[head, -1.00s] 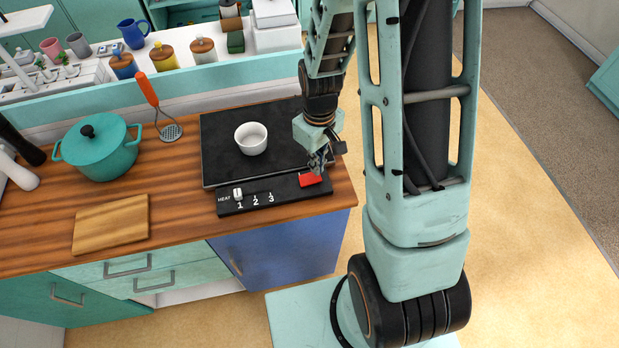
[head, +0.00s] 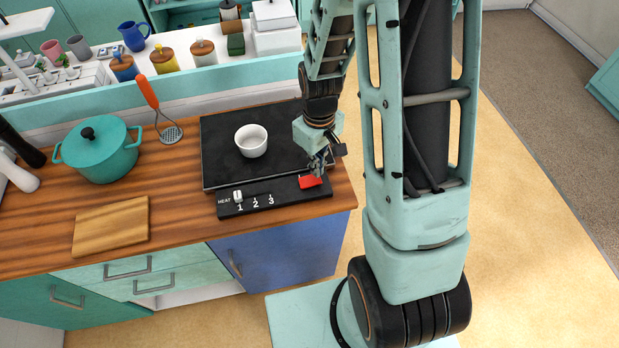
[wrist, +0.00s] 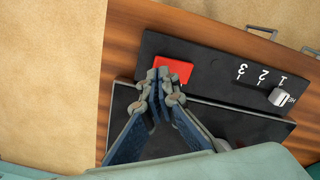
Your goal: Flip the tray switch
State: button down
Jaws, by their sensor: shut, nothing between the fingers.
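The red switch (head: 309,182) is at the right end of the black control panel (head: 222,208), in front of the black tray (head: 212,150). My gripper (head: 319,167) is shut and empty, pointing down at the back edge of the switch. In the wrist view the red switch (wrist: 178,66) lies just beyond my closed fingertips (wrist: 165,82), which cover its near edge. I cannot tell whether they touch it.
A white bowl (head: 251,140) stands on the black tray. A heat slider (head: 238,194) sits near mark 1 on the panel. A teal pot (head: 95,150), a masher (head: 160,110) and a cutting board (head: 110,224) are further left on the wooden counter.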

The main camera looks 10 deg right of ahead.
jog(key=shift+f+b, duration=1.15)
jog(key=shift+f, duration=0.15)
dwell(0.7)
jog(key=shift+r+p, duration=2.65)
jog(key=shift+r, duration=0.95)
